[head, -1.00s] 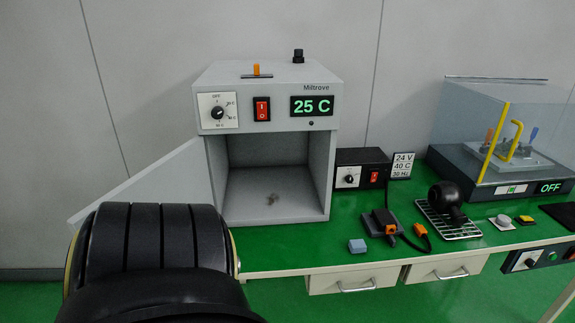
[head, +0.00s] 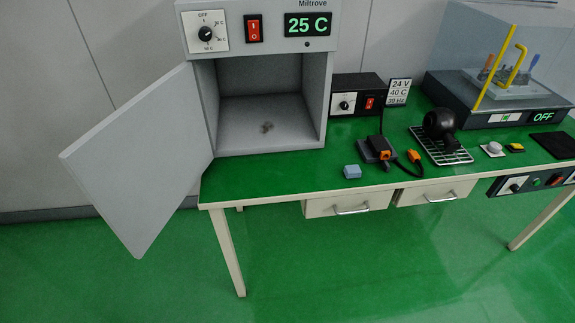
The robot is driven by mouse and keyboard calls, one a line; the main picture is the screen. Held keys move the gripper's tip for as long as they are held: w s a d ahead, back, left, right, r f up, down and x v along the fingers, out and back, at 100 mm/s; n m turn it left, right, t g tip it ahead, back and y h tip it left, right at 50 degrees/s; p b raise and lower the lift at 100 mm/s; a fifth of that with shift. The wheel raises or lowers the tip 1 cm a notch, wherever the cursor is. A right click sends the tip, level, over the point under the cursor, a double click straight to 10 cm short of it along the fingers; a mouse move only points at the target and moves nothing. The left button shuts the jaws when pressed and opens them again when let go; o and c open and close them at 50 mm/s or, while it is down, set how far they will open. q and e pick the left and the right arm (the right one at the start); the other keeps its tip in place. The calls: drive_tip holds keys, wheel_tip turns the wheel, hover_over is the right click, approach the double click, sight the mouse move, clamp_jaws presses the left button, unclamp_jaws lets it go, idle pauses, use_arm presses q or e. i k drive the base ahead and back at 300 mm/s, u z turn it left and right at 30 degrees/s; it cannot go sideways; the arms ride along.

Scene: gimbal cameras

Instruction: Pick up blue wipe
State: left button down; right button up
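The blue wipe (head: 352,172) is a small light-blue block on the green table top (head: 270,180), near its front edge. It lies to the right of the grey oven and just left of a dark device with an orange connector (head: 380,150). Nothing covers it. Neither of my grippers shows in the head view.
The grey oven (head: 318,100) stands at the table's left with its door (head: 140,150) swung open to the left; a dark smudge (head: 266,127) marks its floor. A wire rack (head: 440,150) holds a round black object (head: 440,124). Two drawers (head: 348,203) sit under the front edge.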

sight(354, 171)
drive_tip(key=u, duration=0.15)
drive_tip(key=i, duration=1)
